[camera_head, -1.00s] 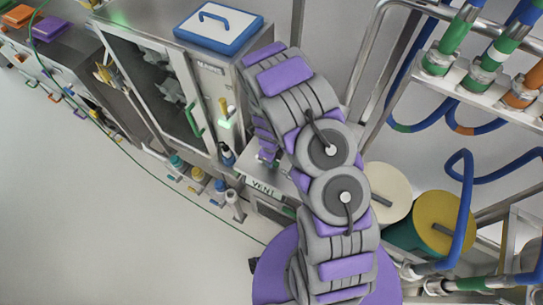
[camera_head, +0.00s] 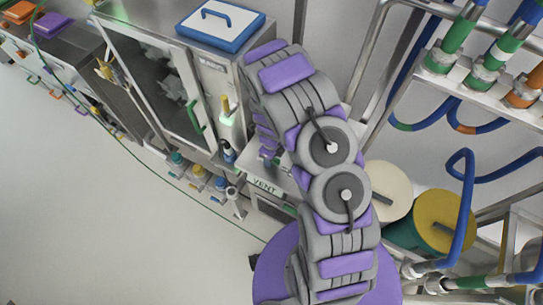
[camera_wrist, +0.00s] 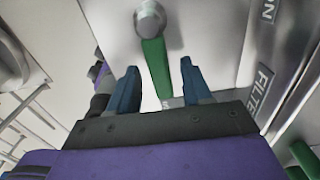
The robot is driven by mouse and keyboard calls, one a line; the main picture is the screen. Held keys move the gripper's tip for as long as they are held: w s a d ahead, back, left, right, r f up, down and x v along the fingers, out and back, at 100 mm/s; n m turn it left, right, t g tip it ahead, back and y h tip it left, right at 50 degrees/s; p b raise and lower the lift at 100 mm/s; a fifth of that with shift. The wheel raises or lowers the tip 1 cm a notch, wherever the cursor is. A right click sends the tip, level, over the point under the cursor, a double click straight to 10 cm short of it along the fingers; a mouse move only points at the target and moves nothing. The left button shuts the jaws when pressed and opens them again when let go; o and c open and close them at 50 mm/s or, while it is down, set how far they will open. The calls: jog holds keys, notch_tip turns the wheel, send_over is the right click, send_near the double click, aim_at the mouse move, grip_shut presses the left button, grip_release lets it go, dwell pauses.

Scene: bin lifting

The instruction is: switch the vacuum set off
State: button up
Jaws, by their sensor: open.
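In the wrist view a green lever (camera_wrist: 156,68) hangs down from a round metal hub (camera_wrist: 150,19) on a pale panel. My gripper (camera_wrist: 159,72) is open, with one blue finger on each side of the lever's lower part. I see gaps between the lever and both fingers. The lever's lower tip ends near the gripper body, beside a partly hidden label. In the head view my gripper is small and mostly hidden by my arm, just above the plate marked VENT (camera_head: 264,186). I cannot make out the lever there.
A label reading FILTER (camera_wrist: 262,93) is on the right in the wrist view. The glass-door cabinet (camera_head: 202,72) stands left of my arm, with several bottles (camera_head: 198,174) below it. Pipes and blue hoses (camera_head: 468,190) are on the right. The floor (camera_head: 90,215) at left is clear.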

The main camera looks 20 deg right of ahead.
notch_tip(320, 180, up, 17)
dwell(0.8)
jog(key=shift+r, duration=0.2)
